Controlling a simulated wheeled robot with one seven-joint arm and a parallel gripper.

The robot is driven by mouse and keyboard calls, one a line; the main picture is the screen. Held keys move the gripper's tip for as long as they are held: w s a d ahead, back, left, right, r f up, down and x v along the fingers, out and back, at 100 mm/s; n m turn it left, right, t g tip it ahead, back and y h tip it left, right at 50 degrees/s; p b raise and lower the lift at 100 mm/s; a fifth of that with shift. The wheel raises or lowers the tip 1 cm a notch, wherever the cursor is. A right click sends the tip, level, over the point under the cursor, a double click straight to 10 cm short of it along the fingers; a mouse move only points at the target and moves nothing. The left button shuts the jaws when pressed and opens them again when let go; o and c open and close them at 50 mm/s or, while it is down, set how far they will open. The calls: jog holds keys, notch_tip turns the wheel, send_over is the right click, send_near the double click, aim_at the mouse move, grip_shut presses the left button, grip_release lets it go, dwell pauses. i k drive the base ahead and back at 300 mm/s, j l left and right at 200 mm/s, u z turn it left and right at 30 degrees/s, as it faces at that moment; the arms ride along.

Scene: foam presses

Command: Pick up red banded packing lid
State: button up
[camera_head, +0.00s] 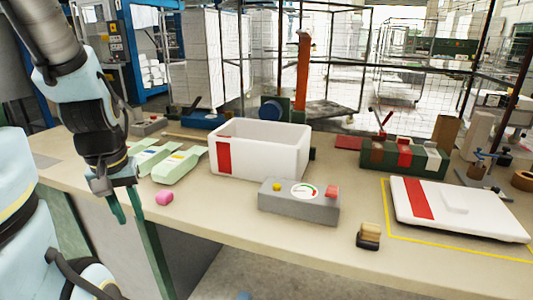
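The red banded packing lid (464,215) is a white, flat lid with a red stripe across its left part and a raised block on top. It lies flat on the right side of the table, mostly inside a yellow outline. My gripper (129,207) is at the left, by the table's front edge, pointing down with its green fingers apart. Nothing shows between the fingers. It is far from the lid, with the white box and the grey gauge box between them in the picture.
A white box (265,152) with a red band stands mid-table. A grey gauge box (300,203) and a brush-like block (369,236) sit near the front edge. A green case (433,160) stands behind the lid. A pink lump (164,198) and pale green packs (178,166) lie near my gripper.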

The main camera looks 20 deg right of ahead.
aim_at(440, 205)
jog(key=k+l, duration=0.3)
jog(key=l, duration=0.15)
jog(key=k+l, duration=0.25)
jog(key=l, duration=0.2)
jog(key=k+l, duration=0.3)
jog(key=l, duration=0.2)
jog(key=k+l, duration=0.25)
jog(key=l, duration=0.2)
